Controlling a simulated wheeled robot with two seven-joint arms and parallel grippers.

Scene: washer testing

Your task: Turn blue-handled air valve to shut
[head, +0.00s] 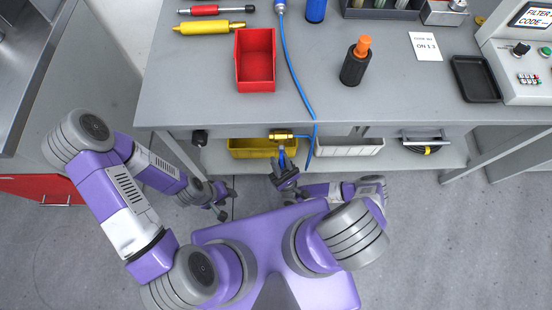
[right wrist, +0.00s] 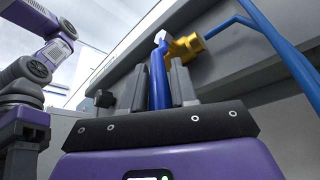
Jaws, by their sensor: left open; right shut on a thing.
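The air valve has a brass body (head: 283,136) at the bench's front edge; the brass also shows in the right wrist view (right wrist: 187,47). Its blue handle (head: 281,154) points out from the body toward me, across the line of the brass. My right gripper (head: 284,168) is shut on the blue handle (right wrist: 158,82), with one finger on each side of it in the right wrist view. The fingers hide part of the handle. My left gripper (head: 224,203) is open and empty, apart from the bench and left of the valve.
A blue hose (head: 296,80) runs over the bench top and down beside the valve. A yellow bin (head: 247,148) and a white bin (head: 350,147) sit on the shelf below. A black knob (head: 199,138) sticks out of the bench front at left.

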